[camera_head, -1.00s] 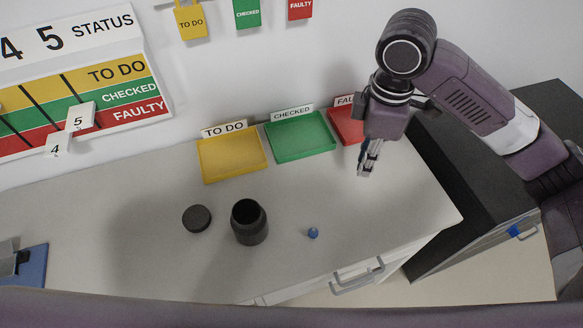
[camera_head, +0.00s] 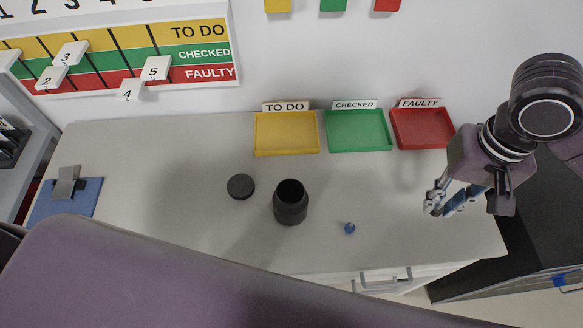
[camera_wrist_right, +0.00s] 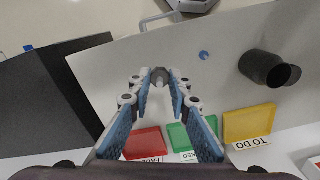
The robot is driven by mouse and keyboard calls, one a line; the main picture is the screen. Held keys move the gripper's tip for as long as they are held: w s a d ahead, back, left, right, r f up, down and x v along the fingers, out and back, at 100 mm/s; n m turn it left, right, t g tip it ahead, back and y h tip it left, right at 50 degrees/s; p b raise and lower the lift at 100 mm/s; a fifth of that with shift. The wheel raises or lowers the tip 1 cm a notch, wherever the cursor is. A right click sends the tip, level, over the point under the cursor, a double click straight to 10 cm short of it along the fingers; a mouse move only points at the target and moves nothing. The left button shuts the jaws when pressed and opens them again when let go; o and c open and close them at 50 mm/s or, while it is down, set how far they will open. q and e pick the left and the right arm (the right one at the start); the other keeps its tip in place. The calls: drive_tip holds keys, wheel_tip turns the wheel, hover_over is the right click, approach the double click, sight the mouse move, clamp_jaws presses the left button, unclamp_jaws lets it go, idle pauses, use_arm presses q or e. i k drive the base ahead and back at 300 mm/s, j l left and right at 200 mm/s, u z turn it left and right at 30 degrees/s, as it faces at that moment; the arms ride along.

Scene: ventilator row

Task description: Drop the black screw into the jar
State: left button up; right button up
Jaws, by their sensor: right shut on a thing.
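The black jar (camera_head: 290,208) stands upright on the bench with its mouth open; in the right wrist view (camera_wrist_right: 262,68) it is at the right. My right gripper (camera_head: 440,204) is above the right end of the bench, to the right of the jar and apart from it. In the right wrist view its fingertips (camera_wrist_right: 159,80) are closed on a small dark grey piece (camera_wrist_right: 159,76), which appears to be the black screw. Most of the piece is hidden by the fingertips. My left gripper is not in view.
A black lid (camera_head: 240,186) lies left of the jar. A small blue ball (camera_head: 349,228) lies to its right, near the front edge. Yellow (camera_head: 286,149), green (camera_head: 358,146) and red (camera_head: 421,143) trays line the back wall. A blue clipboard (camera_head: 82,202) is far left.

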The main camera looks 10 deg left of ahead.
sight(296, 216)
drive_tip(key=k+l+u, duration=0.1)
drive_tip(key=u, duration=0.25)
drive_tip(key=k+u, duration=0.1)
drive_tip(key=u, duration=0.3)
drive_tip(key=k+l+u, duration=0.1)
drive_tip(key=u, duration=0.25)
drive_tip(key=k, duration=0.15)
